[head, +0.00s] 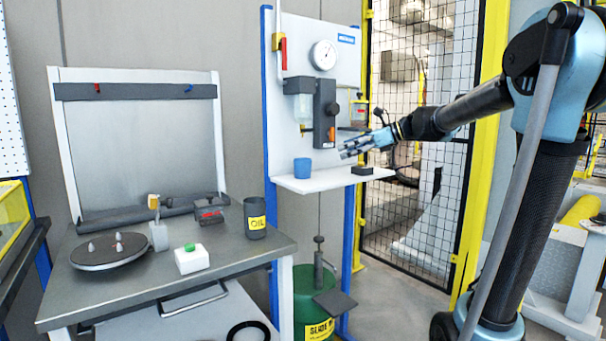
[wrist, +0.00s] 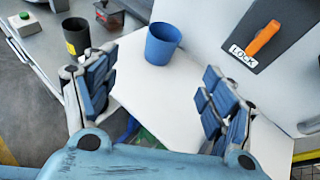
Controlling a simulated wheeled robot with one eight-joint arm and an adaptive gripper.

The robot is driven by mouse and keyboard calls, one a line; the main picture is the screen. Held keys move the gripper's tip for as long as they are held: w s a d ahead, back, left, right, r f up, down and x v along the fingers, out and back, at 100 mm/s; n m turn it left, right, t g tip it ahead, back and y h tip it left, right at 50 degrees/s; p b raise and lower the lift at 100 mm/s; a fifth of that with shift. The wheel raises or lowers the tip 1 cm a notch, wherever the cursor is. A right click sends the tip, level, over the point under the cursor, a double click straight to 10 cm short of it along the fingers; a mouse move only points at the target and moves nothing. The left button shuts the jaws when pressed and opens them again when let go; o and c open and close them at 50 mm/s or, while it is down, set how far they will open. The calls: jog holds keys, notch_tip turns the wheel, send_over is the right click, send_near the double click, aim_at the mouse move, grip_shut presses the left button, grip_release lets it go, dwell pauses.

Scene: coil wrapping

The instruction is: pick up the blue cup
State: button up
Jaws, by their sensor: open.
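The blue cup (head: 302,168) stands upright on a small white shelf (head: 325,182) in the head view, near the shelf's left end. It also shows in the wrist view (wrist: 162,44), ahead of my gripper and between the lines of its two fingers. My gripper (head: 350,148) is to the right of the cup in the head view, above the shelf and apart from the cup. In the wrist view my gripper (wrist: 160,85) is open and empty, with blue-padded fingers wide apart. The cup's far side is hidden.
A dark panel with an orange handle and LOCK label (wrist: 263,38) rises behind the shelf. A dark block (head: 362,170) lies at the shelf's right end. Left is a workbench (head: 130,293) with an OIL cup (head: 255,217). A green drum (head: 312,300) stands below.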

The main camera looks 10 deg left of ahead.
send_near(303, 162)
jog(key=shift+m, duration=0.3)
jog(key=w+a, duration=0.1)
jog(key=a, duration=0.1)
jog(key=w+a+f, duration=0.1)
jog(key=w+a, duration=0.1)
jog(key=a, duration=0.1)
jog(key=shift+w+a+f, duration=0.3)
jog(key=shift+w+f, duration=0.05)
jog(key=shift+f, duration=0.05)
jog(key=shift+f+x, duration=0.15)
jog(key=shift+x, duration=1.15)
jog(key=shift+f+x, duration=0.15)
jog(key=shift+x, duration=1.2)
jog(key=shift+d, duration=0.2)
jog(key=c, duration=1.2)
jog(key=shift+c, duration=0.2)
jog(key=shift+d+r, duration=0.1)
jog(key=shift+r, duration=0.15)
